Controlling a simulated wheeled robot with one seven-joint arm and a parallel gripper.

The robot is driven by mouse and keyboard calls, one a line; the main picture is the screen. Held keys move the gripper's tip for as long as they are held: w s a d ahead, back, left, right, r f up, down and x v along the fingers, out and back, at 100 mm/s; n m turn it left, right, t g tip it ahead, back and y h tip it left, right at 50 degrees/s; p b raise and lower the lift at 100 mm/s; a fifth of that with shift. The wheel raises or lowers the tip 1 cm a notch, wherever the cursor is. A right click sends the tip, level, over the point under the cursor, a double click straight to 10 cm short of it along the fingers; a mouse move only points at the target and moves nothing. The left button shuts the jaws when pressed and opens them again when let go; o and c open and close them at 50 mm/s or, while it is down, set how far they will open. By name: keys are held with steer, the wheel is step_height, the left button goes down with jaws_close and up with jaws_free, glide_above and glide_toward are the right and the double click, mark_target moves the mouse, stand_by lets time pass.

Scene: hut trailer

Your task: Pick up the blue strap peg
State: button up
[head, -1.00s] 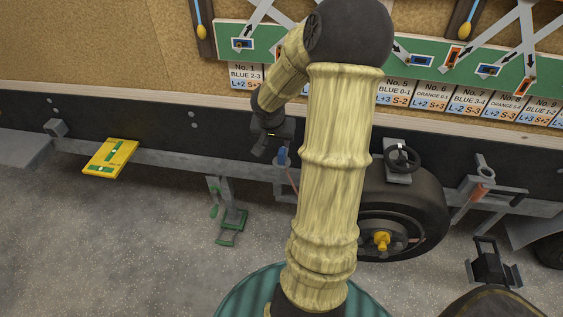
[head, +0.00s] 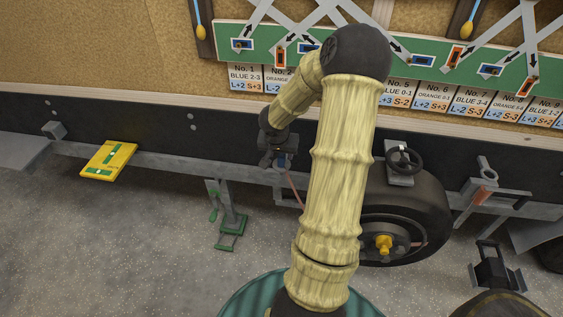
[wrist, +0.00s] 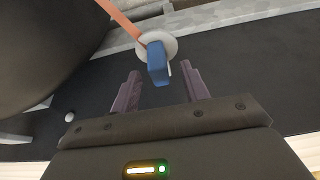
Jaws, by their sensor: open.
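The blue strap peg (wrist: 158,66) shows in the wrist view with a pale round collar (wrist: 171,45) behind it and an orange strap (wrist: 118,18) running off to the upper left. My gripper (wrist: 160,80) is open. Its two fingers stand left and right of the peg's near end, with a gap on both sides. In the head view the peg (head: 281,160) is a small blue patch at my gripper (head: 278,160), partly hidden by it. The head view does not show clearly how deep the peg lies between the fingers.
A dark tyre (head: 425,205) with a yellow hub stands right of my arm, below a black handwheel (head: 403,160). A yellow level plate (head: 108,160) sits on the left of the trailer frame. A green-footed stand (head: 230,225) is below. Number cards line the board above.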

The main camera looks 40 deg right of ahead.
steer(key=shift+x, duration=1.5)
steer(key=shift+s, duration=0.1)
jaws_close()
